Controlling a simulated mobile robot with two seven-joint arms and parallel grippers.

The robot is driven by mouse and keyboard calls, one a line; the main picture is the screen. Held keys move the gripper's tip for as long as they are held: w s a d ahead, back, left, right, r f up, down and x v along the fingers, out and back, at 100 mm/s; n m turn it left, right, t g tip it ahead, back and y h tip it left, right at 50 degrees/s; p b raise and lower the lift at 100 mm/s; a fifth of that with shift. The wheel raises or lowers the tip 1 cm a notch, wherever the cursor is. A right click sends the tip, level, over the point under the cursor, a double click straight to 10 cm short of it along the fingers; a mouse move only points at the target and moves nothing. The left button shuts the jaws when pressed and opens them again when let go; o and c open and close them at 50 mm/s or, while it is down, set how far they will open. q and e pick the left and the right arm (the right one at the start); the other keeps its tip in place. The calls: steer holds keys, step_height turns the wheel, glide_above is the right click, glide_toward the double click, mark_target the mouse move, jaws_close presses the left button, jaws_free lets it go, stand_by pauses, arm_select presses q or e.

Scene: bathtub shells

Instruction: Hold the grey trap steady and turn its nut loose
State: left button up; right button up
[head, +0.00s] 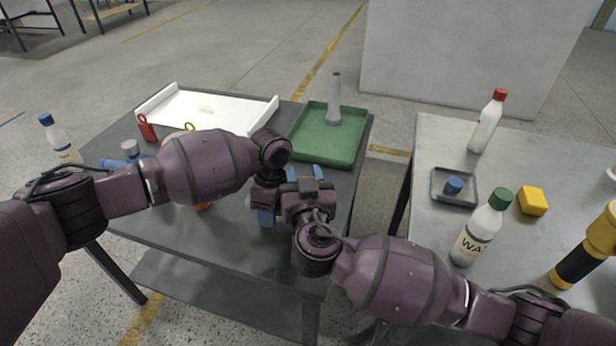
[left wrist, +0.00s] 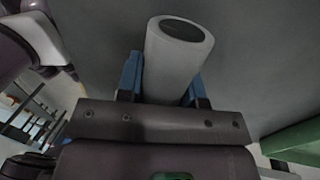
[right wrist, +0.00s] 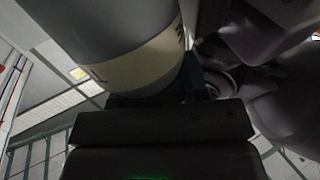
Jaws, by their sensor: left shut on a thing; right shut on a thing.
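My left gripper (head: 265,217) points down at the table's middle and is mostly hidden by its own arm. In the left wrist view its blue fingers (left wrist: 163,80) are shut on a pale grey tube (left wrist: 180,60) with a dark round end. My right gripper (head: 305,173) is just right of it, slightly higher in the picture. In the right wrist view it is shut on a grey cylinder (right wrist: 110,25) with a cream, lettered band. Both look like parts of the grey trap. The arms hide the trap in the head view, and I cannot tell which part is the nut.
A green tray (head: 362,145) with an upright grey pipe (head: 334,100) stands at the back right. A white tray (head: 262,117) and a red weight-like piece (head: 147,130) are at the back left. The right-hand table (head: 430,150) carries bottles, a yellow block (head: 532,201) and a small dish (head: 442,196).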

steer(key=shift+d+f+m+h, duration=0.15)
steer(key=shift+d+m+h, duration=0.2)
steer(key=shift+h, duration=0.3)
steer(key=shift+d+f+m+h, duration=0.2)
steer(key=shift+m+h, duration=0.15)
steer(key=shift+h, duration=0.3)
steer(key=shift+w+d+m+g+h, duration=0.1)
steer(key=shift+d+m+g+h, duration=0.15)
steer(key=shift+m+h, duration=0.6)
steer(key=shift+d+m+g+h, duration=0.2)
steer(key=shift+m+h, duration=0.25)
steer(key=shift+h, duration=0.7)
steer(key=shift+c, duration=0.2)
steer(key=shift+d, duration=0.1)
steer(key=o, duration=0.7)
steer(key=shift+c, duration=0.2)
steer(key=v, duration=1.2)
steer(key=shift+o, duration=0.3)
